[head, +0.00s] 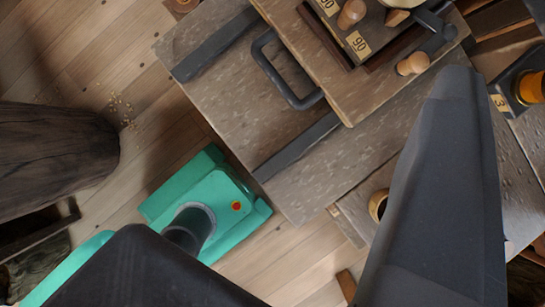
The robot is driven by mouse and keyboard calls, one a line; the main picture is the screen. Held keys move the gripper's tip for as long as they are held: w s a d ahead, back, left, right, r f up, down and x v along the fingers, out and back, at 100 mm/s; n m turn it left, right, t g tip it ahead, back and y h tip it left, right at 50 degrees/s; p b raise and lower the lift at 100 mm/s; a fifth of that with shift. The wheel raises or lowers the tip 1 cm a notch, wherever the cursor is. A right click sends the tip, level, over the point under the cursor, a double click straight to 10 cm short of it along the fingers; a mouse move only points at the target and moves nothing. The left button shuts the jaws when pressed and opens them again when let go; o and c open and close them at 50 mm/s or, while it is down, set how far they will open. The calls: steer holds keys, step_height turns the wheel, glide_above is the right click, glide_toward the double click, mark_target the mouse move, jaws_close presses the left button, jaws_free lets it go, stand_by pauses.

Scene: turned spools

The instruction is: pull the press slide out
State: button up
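The press slide (385,65) appears to be the wooden board at the top centre, lying on a wider worn wooden bench top (240,95). A dark U-shaped handle (272,75) stands out from its lower-left edge. Dark strips (297,146) run on the bench top on both sides of the handle. A large dark grey tapered part, which seems to be my gripper (453,85), rises from the bottom right. Its tip shows just below the slide's right part, apart from the handle. I cannot make out two separate fingers, and nothing visibly touches the handle.
The slide carries a dark tray with wooden pegs (351,14) and "90" labels. A dark holder with an orange spool (530,88) is at the right. A dark wooden stump (50,158) stands at the left.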

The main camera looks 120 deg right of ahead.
steer(key=a+f+n+g+p, duration=0.4)
steer(key=a+f+n+p, duration=0.15)
steer(key=f, duration=0.35)
steer(key=n+g+h+p, duration=0.1)
steer(key=n+g+p, duration=0.2)
steer(key=n+p, duration=0.15)
glide_toward(276, 78)
steer(key=p+x, duration=0.2)
steer(key=x, duration=0.6)
steer(key=shift+f, duration=0.2)
jaws_close()
